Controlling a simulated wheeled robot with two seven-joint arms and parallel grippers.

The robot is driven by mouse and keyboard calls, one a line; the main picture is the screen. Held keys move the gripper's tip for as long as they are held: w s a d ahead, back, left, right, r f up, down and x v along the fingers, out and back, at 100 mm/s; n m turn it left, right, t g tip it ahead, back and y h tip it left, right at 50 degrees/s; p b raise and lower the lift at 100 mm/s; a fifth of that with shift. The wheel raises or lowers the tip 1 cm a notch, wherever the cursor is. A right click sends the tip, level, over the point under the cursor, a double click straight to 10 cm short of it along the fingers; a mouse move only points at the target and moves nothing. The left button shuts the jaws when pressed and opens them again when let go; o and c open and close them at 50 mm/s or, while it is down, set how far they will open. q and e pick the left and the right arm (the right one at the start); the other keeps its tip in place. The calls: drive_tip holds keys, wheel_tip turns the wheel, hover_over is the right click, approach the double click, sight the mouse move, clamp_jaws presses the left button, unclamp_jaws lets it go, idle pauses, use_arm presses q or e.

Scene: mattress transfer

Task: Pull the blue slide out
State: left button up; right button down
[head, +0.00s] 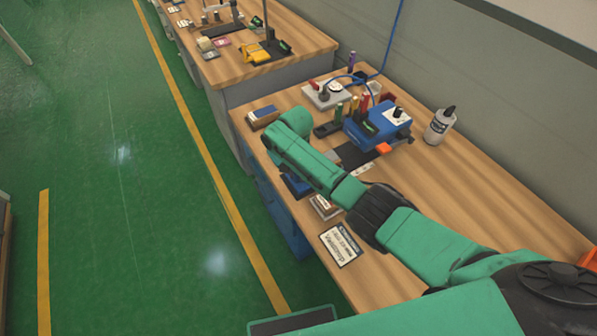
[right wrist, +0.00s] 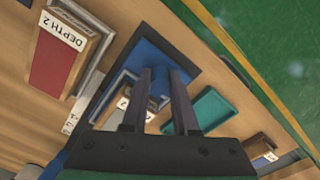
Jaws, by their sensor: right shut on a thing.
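The blue slide (right wrist: 150,52) shows in the right wrist view as a flat blue plate running slantwise under my fingers. My right gripper (right wrist: 163,74) is shut on it, its two dark fingers a little apart with blue between them. A framed insert with a partly covered white label lies beside the fingers. In the head view my green right arm reaches across the bench to its left front edge. A dark blue piece (head: 296,185) shows beside my forearm there; my fingertips are hidden behind the arm. My left gripper is not in view.
A red block labelled DEPTH 2 (right wrist: 52,68) and a teal tray (right wrist: 197,110) lie close by. A blue holder with tools (head: 372,128), a bottle (head: 439,126) and a printed card (head: 344,246) are on the bench. Green floor lies left of its edge.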

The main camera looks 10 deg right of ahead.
drive_tip(key=c, duration=0.7)
unclamp_jaws()
drive_tip(key=shift+a, duration=0.2)
drive_tip(key=shift+s+a, duration=0.1)
wheel_tip(320, 180, up, 15)
drive_tip(key=shift+f+b, duration=0.2)
drive_tip(key=shift+b, duration=0.1)
